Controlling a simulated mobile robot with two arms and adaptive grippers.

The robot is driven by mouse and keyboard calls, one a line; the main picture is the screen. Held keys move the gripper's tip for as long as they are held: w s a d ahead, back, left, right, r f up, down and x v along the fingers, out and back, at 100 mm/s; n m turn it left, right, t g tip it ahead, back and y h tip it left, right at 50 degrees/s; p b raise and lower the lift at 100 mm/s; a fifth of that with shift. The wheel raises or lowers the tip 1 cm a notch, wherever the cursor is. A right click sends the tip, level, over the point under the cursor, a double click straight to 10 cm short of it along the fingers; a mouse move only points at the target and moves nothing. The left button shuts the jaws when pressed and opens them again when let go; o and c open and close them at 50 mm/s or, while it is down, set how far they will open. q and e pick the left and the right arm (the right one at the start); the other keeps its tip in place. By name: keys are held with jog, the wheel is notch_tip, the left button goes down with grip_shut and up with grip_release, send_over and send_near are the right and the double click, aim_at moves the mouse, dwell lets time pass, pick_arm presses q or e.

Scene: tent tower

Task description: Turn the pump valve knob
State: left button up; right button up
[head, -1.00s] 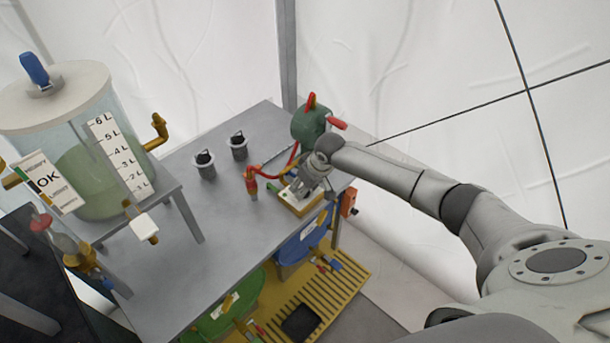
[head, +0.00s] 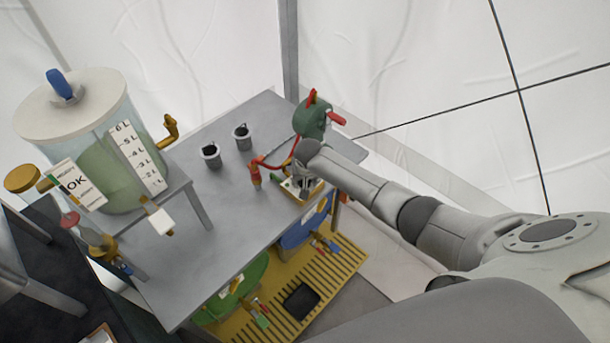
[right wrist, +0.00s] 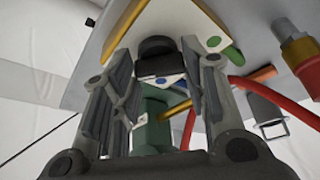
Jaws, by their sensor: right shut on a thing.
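The pump valve knob (right wrist: 157,58) is a black round knob in the right wrist view, on a white plate (right wrist: 188,24) with a yellow edge and coloured dots. My right gripper (right wrist: 156,52) has one finger on each side of the knob and is shut on it. In the head view, my right gripper (head: 304,187) is over the yellow-edged valve box (head: 287,187) near the table's right end and hides the knob. The green pump (head: 311,120) with red handles stands just behind it. My left gripper is not in view.
The grey table (head: 200,250) also holds two small grey cups and a red fitting (head: 256,174) with a red hose, close to the gripper. A clear tank (head: 100,165) with green liquid stands at left. Blue and green drums sit below, by a yellow grate (head: 325,275).

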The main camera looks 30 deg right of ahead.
dwell(0.4)
jog(key=o, duration=1)
jog(key=shift+r, duration=0.1)
jog(key=v, duration=1.2)
